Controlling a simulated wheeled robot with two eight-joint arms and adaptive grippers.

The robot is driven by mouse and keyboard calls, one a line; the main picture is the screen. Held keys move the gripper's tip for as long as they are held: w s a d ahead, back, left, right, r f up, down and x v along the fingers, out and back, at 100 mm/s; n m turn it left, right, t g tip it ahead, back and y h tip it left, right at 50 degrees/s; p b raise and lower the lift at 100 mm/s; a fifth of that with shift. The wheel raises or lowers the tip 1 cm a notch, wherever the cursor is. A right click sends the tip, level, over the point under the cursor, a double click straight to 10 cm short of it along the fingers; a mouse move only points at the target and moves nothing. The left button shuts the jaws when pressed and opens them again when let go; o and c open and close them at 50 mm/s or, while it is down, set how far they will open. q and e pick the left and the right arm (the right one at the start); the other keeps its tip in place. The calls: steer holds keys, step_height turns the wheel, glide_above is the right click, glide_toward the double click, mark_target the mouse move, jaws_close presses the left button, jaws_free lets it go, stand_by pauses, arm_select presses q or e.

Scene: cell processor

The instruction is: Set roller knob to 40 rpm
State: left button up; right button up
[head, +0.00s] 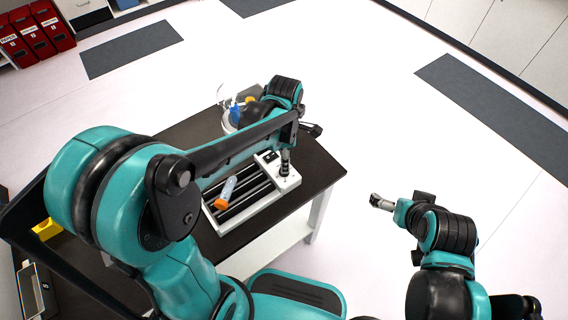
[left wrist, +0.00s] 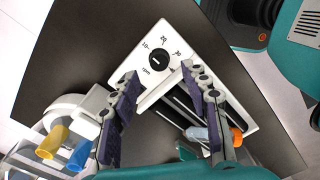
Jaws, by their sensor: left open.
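The roller device (head: 257,214) stands on a dark table, its white panel at the right end. The roller knob (left wrist: 159,61) is a small black round dial on that panel, with 10, 20, 30 and "rpm" printed around it. A small white mark shows on the knob; its exact setting is too small to read. My left gripper (left wrist: 159,77) is open, its two fingers apart on either side of the knob in the picture and not visibly touching it. In the head view my left gripper (head: 286,160) points down over the panel. My right gripper (head: 382,203) is away from the table, its jaws too small to judge.
A clear tube (head: 229,188) with an orange cap lies on the rollers. Clear vessels with a blue part (left wrist: 78,156) and a yellow part (left wrist: 52,142) stand beside the device.

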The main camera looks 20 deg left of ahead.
arm_select(q)
step_height(320, 180, down, 5)
steer(key=shift+f+b, duration=0.2)
steer(key=shift+b, duration=0.7)
jaws_close()
